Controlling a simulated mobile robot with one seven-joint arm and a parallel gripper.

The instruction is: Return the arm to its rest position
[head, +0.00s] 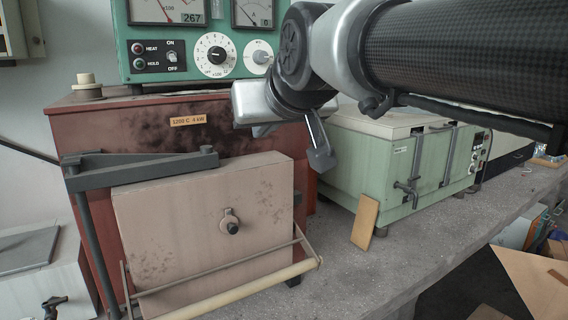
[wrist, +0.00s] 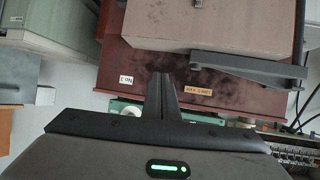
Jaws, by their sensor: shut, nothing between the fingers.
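My arm comes in from the upper right in the head view, a dark patterned link with silver joints. My gripper (head: 320,158) hangs at its end in front of the red-brown furnace (head: 258,146), near its right side and above its pale door (head: 205,215). The fingers point down and are shut with nothing between them. In the wrist view my gripper (wrist: 163,84) shows as two dark fingers pressed together, with the furnace body (wrist: 135,62) beyond them. No contact with the furnace is visible. My arm hides part of the background.
A green control box (head: 195,60) with dials stands on the furnace. A pale green tank (head: 375,165) with taps stands to the right. A tan plate (head: 365,222) leans against it. The furnace door's handle bar (head: 245,288) juts forward. Grey bench top (head: 350,275) is clear in front.

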